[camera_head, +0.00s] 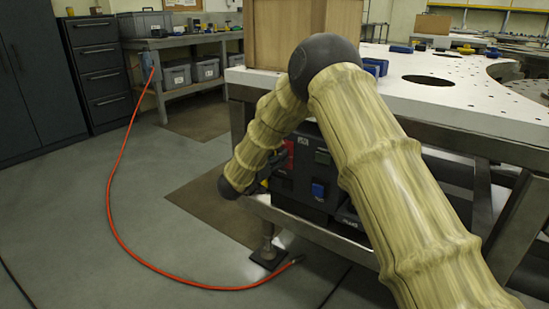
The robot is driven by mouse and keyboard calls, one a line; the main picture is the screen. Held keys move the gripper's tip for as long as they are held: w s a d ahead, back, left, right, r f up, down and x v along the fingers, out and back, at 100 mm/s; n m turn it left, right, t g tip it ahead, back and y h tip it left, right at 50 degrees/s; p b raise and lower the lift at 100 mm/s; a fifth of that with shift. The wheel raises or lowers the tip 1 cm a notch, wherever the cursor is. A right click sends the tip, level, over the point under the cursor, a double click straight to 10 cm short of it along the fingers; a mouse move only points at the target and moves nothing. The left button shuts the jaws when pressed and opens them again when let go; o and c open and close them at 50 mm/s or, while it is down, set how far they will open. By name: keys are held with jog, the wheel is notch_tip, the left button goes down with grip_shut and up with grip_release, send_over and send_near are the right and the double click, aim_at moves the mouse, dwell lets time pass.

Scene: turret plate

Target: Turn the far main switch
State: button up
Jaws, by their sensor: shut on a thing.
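A dark box (322,187) with switches stands on the shelf under the white perforated table. A red part (287,151) shows on its left side and a blue part (319,190) on its front. My arm also covers part of the box's right side.
The white table (455,98) with round holes stands above the box, bearing a wooden crate (272,35) and blue clamps (375,67). A metal table leg (268,240) stands below. A red hose (112,220) lies on the floor at left, where there is free room.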

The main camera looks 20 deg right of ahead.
jog(key=m, duration=0.5)
jog(key=m+p, duration=0.1)
jog(key=m, duration=0.5)
jog(key=m+p, duration=0.1)
jog(key=m, duration=0.5)
jog(key=shift+s+d+f, duration=0.2)
jog(key=shift+f, duration=0.1)
jog(key=shift+m, duration=0.4)
jog(key=o, duration=1)
jog(key=shift+o, duration=0.2)
jog(key=shift+r, duration=0.1)
jog(key=shift+a, duration=0.1)
